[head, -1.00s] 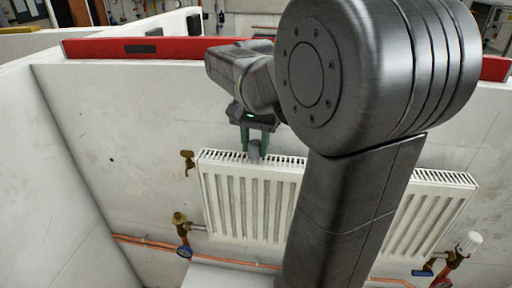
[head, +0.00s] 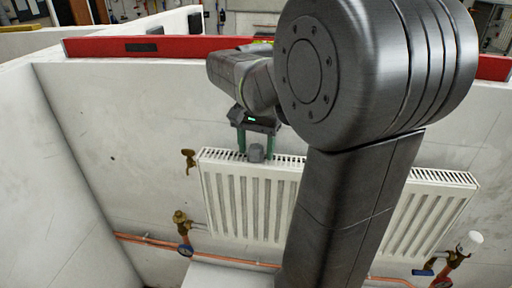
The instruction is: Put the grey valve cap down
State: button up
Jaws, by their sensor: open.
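The grey valve cap (head: 256,154) sits on the top grille of the white radiator (head: 250,200), left of the radiator's middle. My gripper (head: 256,148) is above and around the cap with its green fingers apart, one on each side. The fingers look clear of the cap, though their tips are small in this view. My own arm hides the middle of the radiator.
A brass valve (head: 182,222) stands at the radiator's lower left, and a white-capped valve (head: 468,243) at its lower right. A brass fitting (head: 188,160) sticks out of the wall at the upper left. Copper pipes (head: 235,260) run below. A red rail (head: 170,47) tops the wall.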

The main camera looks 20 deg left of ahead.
aim_at(256, 147)
notch_tip(256, 147, up, 12)
dwell(0.4)
